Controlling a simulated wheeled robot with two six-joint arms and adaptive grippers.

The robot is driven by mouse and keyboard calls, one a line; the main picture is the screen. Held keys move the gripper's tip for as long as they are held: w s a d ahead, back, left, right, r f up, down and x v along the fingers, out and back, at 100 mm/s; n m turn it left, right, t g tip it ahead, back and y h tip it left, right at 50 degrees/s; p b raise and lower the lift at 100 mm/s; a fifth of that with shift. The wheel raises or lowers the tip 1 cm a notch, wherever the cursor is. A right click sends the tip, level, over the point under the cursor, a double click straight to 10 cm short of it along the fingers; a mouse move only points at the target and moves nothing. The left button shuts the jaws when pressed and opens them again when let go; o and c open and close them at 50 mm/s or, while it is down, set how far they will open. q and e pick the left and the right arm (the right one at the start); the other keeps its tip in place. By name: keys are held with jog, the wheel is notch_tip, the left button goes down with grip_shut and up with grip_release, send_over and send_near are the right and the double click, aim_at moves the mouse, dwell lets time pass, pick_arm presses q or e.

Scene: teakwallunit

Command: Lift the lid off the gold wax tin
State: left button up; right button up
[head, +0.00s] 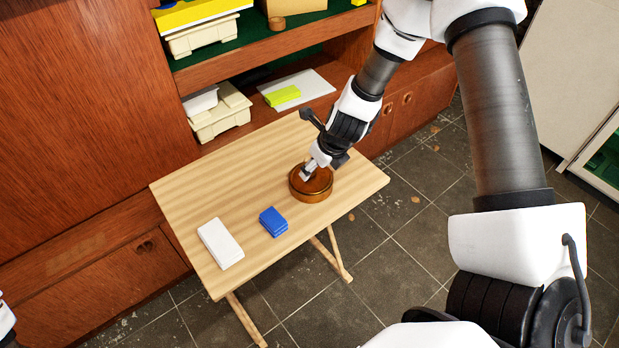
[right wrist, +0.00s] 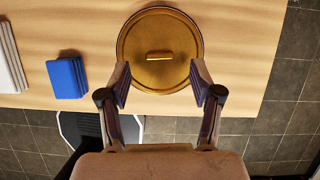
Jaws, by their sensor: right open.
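The round gold wax tin (head: 313,192) stands upright on the small wooden table. Its lid (right wrist: 160,28) has a short bar-shaped handle (right wrist: 160,55) in the middle and sits on the tin. My right gripper (head: 308,173) is over the tin, pointing down. In the right wrist view the right gripper (right wrist: 160,75) is open and empty, its two fingers spread on either side of the lid's near part. The handle lies between and just beyond the fingertips, with gaps to both sides. My left gripper is out of view.
A blue block (head: 273,222) and a white block (head: 220,243) lie on the wooden table (head: 190,195) to the left of the tin. A wooden wall unit (head: 80,120) with filled shelves stands behind the table. Tiled floor shows in front.

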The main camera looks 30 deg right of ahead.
aim_at(312, 178)
jog(key=b+x, duration=0.1)
jog(key=x, duration=0.2)
jog(key=shift+w+f, duration=0.2)
jog(key=shift+w, duration=0.05)
jog(key=shift+r, duration=0.1)
jog(key=c, duration=0.9)
jog(key=shift+s, duration=0.1)
jog(key=shift+c, duration=0.2)
jog(key=shift+r, duration=0.1)
